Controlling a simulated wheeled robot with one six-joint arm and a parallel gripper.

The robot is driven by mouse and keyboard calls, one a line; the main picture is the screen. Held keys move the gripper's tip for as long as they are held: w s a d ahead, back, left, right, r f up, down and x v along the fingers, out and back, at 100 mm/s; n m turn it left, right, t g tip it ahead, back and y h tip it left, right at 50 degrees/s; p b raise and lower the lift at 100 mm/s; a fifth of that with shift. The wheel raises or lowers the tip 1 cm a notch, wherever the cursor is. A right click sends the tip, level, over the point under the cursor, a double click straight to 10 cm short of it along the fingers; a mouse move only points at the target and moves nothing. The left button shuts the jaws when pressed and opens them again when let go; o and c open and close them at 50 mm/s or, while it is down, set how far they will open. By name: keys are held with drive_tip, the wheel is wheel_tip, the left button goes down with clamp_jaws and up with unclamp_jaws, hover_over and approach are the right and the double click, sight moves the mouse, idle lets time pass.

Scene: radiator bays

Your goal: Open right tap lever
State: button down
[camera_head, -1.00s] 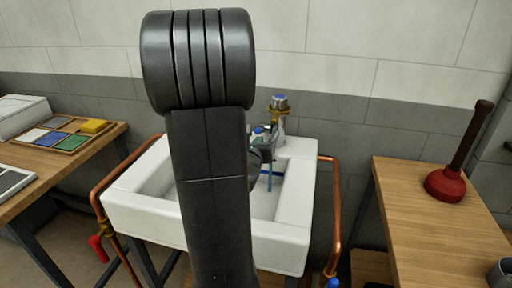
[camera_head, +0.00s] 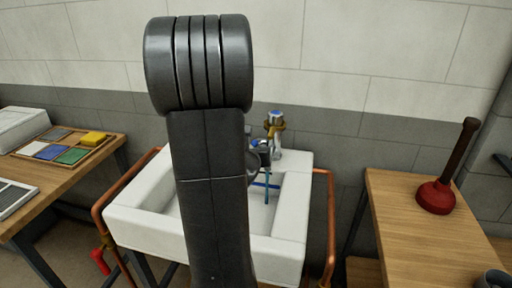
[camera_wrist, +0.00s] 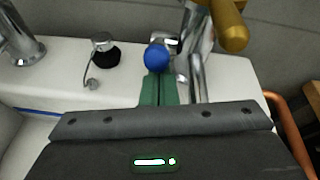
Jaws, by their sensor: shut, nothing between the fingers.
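The right tap is a chrome column (camera_wrist: 199,50) with a brass part (camera_wrist: 228,25) on top, at the back of the white sink. In the head view its brass and blue top (camera_head: 275,120) shows right of my arm. A blue ball knob (camera_wrist: 156,57), which looks like the lever's end, is just beyond my fingertips. My gripper (camera_wrist: 158,76) has two green fingers lying together, empty, left of the chrome column. Whether they touch the knob I cannot tell. My arm hides most of the gripper in the head view.
The white sink (camera_head: 275,247) has copper pipes (camera_head: 331,215) at its sides. A black plug (camera_wrist: 105,55) and another chrome tap (camera_wrist: 18,42) stand left on its rim. A plunger (camera_head: 436,196) stands on the right bench (camera_head: 400,225). The left bench (camera_head: 35,205) holds a tray.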

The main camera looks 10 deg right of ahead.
drive_tip(key=shift+w+d+r+g+y+p, duration=0.15)
drive_tip(key=shift+r+g+p, duration=0.35)
drive_tip(key=shift+p, duration=1)
drive_tip(key=shift+w+a+r+g+y+p, duration=0.15)
drive_tip(key=shift+r+g+p, duration=0.35)
drive_tip(key=shift+p, duration=1)
drive_tip(key=shift+d+p, duration=0.1)
drive_tip(key=shift+p, duration=0.2)
drive_tip(key=shift+f, duration=0.1)
